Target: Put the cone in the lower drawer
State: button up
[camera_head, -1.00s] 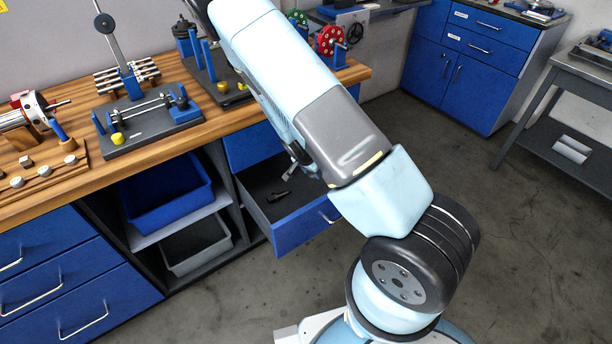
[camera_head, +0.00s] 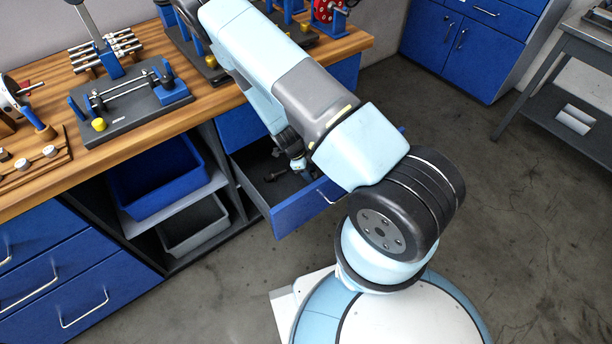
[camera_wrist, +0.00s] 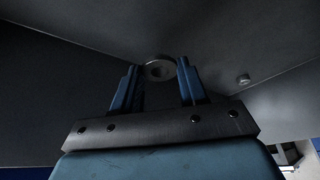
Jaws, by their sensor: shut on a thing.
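The lower drawer (camera_head: 300,208) is pulled open under the bench, below a shut blue drawer front (camera_head: 238,128). My gripper (camera_wrist: 160,78) is inside the open drawer, pointing down toward its dark floor. Its fingers are shut on a round grey piece with a darker centre, the cone (camera_wrist: 160,68), seen end-on. Its taper does not show, and I cannot tell whether it touches the floor. In the head view my arm hides the cone and most of the gripper.
A dark small part (camera_head: 272,178) lies in the drawer, left of my gripper. A small round thing (camera_wrist: 243,80) shows on the drawer's inside. A blue bin (camera_head: 155,185) and a grey bin (camera_head: 195,228) stand on shelves to the left. The wooden bench top (camera_head: 160,135) overhangs.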

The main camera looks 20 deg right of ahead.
jog(key=shift+d+f, duration=0.2)
jog(key=shift+f, duration=2.8)
jog(key=o, duration=1.1)
jog(key=v, duration=1.2)
jog(key=shift+r, duration=0.1)
